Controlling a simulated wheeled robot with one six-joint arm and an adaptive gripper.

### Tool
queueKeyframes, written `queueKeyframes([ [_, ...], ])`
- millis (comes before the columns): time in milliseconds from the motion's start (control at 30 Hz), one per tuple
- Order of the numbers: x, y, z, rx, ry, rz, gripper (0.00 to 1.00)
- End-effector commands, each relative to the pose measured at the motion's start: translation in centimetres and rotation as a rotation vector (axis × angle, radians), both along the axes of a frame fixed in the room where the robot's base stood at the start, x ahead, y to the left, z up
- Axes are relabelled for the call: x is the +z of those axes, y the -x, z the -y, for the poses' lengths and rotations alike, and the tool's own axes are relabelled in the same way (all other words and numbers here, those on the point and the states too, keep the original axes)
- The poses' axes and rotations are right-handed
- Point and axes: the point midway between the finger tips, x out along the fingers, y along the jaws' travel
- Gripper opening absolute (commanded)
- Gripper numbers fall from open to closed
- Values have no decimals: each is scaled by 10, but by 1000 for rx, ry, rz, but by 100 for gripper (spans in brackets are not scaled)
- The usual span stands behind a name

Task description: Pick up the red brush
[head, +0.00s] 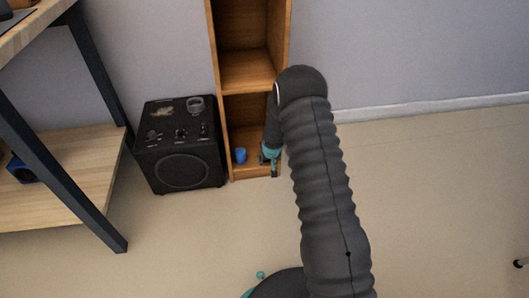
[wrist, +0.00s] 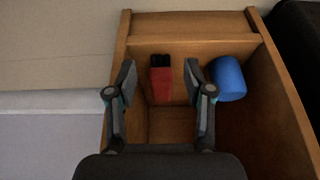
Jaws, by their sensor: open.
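The red brush (wrist: 161,87), with a dark end, is inside the bottom compartment of a narrow wooden shelf (wrist: 185,22) in the wrist view. My gripper (wrist: 159,72) is open, with one finger on each side of the brush in the picture. Gaps show between the brush and both fingers, and I cannot tell how far the brush lies beyond the fingertips. In the head view my gripper (head: 269,157) is at the bottom compartment's opening. I cannot make out the brush there; my arm and gripper cover part of the compartment.
A blue cylinder (wrist: 228,79) stands right of the brush in the wrist view, close to my right finger; it also shows in the head view (head: 240,155). The shelf's side walls are close around. A black speaker (head: 181,145) stands left of the shelf, beside a table (head: 62,205).

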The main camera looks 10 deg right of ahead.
Motion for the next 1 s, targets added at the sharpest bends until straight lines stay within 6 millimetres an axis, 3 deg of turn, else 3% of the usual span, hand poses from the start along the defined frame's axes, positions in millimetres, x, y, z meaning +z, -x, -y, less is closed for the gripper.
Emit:
queueKeyframes([
  [400, -1, -66, 0, 0, 0, 1, 52],
  [733, -1, -85, 0, 1, 0, -1, 52],
  [1000, -38, -99, 0, 1, 0, -2, 52],
])
